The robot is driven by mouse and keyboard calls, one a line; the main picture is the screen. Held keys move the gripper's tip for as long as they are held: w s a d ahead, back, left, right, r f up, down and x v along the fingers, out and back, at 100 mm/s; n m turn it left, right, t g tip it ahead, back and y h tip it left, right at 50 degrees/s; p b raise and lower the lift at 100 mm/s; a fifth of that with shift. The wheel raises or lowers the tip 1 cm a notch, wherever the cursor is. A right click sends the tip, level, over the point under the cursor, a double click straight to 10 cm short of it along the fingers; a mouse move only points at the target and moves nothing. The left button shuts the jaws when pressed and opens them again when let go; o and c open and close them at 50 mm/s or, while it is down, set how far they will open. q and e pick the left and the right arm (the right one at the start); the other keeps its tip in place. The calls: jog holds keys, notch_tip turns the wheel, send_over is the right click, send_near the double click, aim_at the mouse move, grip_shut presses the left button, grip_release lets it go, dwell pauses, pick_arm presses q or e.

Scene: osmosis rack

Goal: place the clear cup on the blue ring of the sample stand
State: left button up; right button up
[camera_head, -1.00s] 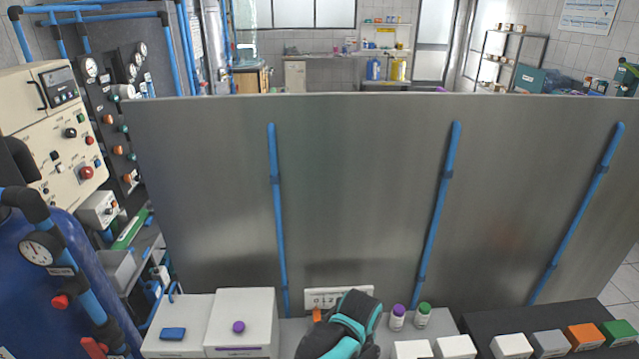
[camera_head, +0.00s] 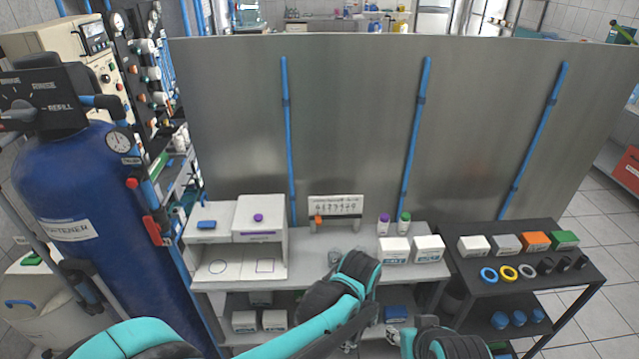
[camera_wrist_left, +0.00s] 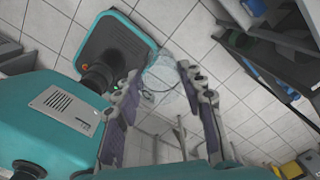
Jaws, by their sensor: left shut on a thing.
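The clear cup (camera_wrist_left: 163,75) is between the two fingers of my left gripper (camera_wrist_left: 160,88) in the left wrist view. The gripper is shut on the cup, with floor tiles behind it. In the head view my teal and black left arm comes in from the lower left, but its fingers are hidden. Nothing is on the blue ring. My right gripper is not in view.
White, grey, orange and green blocks line the stand's back. A metal panel (camera_head: 350,130) rises behind; a blue tank (camera_head: 95,220) stands left.

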pick_arm(q)
jog(key=shift+s+a+f+n, duration=0.15)
jog(key=shift+a+f+n, duration=0.05)
jog(key=shift+a+n, duration=0.15)
jog(key=shift+a+f+n+b, duration=0.15)
jog(key=shift+a+n+b, duration=0.15)
jog(key=shift+n, duration=0.05)
jog(key=w+a+f+n+b, duration=0.2)
jog(key=a+f+n, duration=0.2)
jog(key=a+n, duration=0.4)
jog(key=w+a+f+n+b, duration=0.2)
jog(key=a+f+n+b, duration=0.1)
jog(key=a+n, duration=0.5)
jog(key=w+a+f+n+b, duration=0.2)
jog(key=a+f+n, duration=0.3)
jog(key=a+n, duration=0.2)
jog(key=shift+w+a+f+n+b, duration=0.3)
jog(key=shift+w+a+n+b, duration=0.1)
jog(key=shift+a, duration=0.15)
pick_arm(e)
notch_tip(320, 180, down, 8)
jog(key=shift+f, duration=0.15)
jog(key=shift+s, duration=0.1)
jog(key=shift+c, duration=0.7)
pick_arm(q)
jog(key=shift+a, duration=0.1)
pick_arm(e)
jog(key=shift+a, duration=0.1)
